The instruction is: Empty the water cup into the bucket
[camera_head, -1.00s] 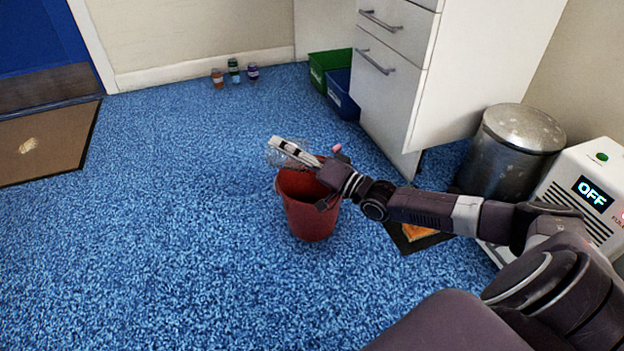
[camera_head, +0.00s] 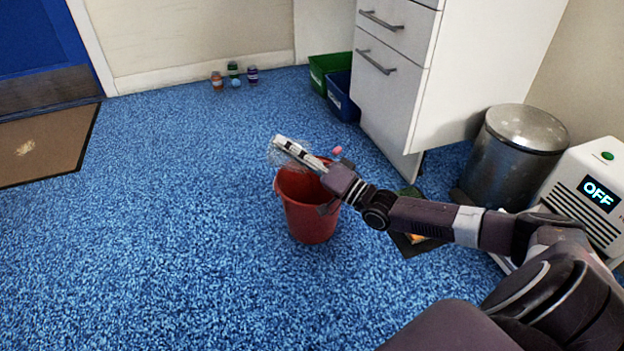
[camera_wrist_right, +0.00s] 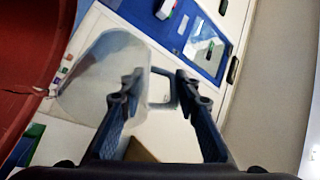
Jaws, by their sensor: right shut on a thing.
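A clear, see-through cup (camera_head: 276,154) is at the tip of my right gripper (camera_head: 298,153), above the rim of the red bucket (camera_head: 310,214). In the right wrist view, the cup (camera_wrist_right: 98,82) has a squarish handle (camera_wrist_right: 163,88) that sits between the two dark fingers (camera_wrist_right: 155,100). My right gripper is shut on this handle. The bucket (camera_wrist_right: 30,65) shows at the left edge of that view, beside the cup. The bucket stands upright on the floor. I cannot make out any water, nor the cup's exact tilt. My left gripper is not in view.
White drawers (camera_head: 390,90), a metal bin (camera_head: 515,155) and a white machine reading OFF (camera_head: 590,190) stand at the right. Green (camera_head: 325,68) and blue (camera_head: 340,97) boxes sit by the drawers. Small bottles (camera_head: 233,70) stand by the wall. Blue floor left of the bucket is clear.

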